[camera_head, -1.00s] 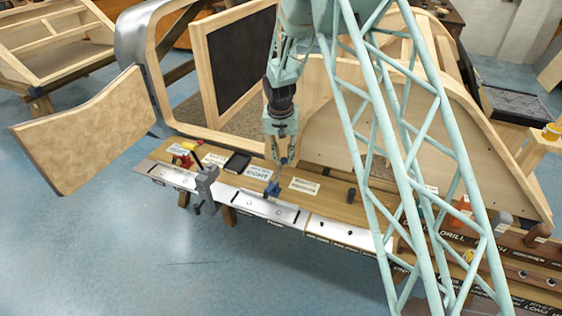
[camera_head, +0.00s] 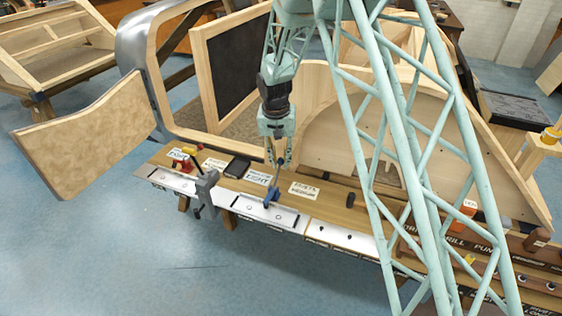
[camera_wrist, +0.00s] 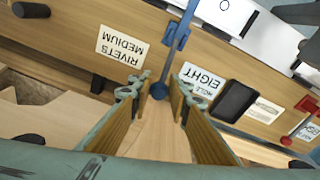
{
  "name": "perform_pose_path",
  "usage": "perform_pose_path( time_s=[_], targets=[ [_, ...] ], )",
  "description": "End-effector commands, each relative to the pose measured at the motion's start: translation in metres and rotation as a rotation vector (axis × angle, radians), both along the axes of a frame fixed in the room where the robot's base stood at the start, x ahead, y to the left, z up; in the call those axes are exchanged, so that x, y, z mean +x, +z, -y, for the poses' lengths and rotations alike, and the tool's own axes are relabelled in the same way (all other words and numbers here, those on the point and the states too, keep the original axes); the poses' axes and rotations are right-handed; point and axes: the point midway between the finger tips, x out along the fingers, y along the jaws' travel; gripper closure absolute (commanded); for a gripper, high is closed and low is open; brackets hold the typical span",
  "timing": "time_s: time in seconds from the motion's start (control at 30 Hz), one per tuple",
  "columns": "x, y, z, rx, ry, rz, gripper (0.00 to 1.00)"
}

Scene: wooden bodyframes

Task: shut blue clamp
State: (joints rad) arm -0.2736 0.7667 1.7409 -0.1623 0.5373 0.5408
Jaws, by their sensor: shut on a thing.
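The blue clamp (camera_head: 271,196) sits on the white strip along the bench's front edge, below my gripper (camera_head: 278,166). In the wrist view, the clamp's blue body (camera_wrist: 181,33) is at the top. My gripper is shut on this handle end. The handle stands up from the clamp at a tilt. The fingers hide part of it in the head view.
A grey clamp (camera_head: 206,188) and a red clamp (camera_head: 184,164) stand left of the blue one. A dark tray (camera_head: 237,167) and label cards lie behind the strip. A black peg (camera_head: 350,200) stands to the right. A wooden arched frame (camera_head: 340,140) rises behind.

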Motion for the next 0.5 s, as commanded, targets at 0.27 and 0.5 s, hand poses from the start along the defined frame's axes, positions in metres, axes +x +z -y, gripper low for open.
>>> perform_pose_path(
  time_s=[0.27, 0.5],
  targets=[
    [-0.0035, -0.0044, -0.0032, 0.001, 0.002, -0.006, 0.73],
    [-0.0015, -0.0023, -0.0018, 0.000, 0.001, -0.003, 0.69]
  ],
)
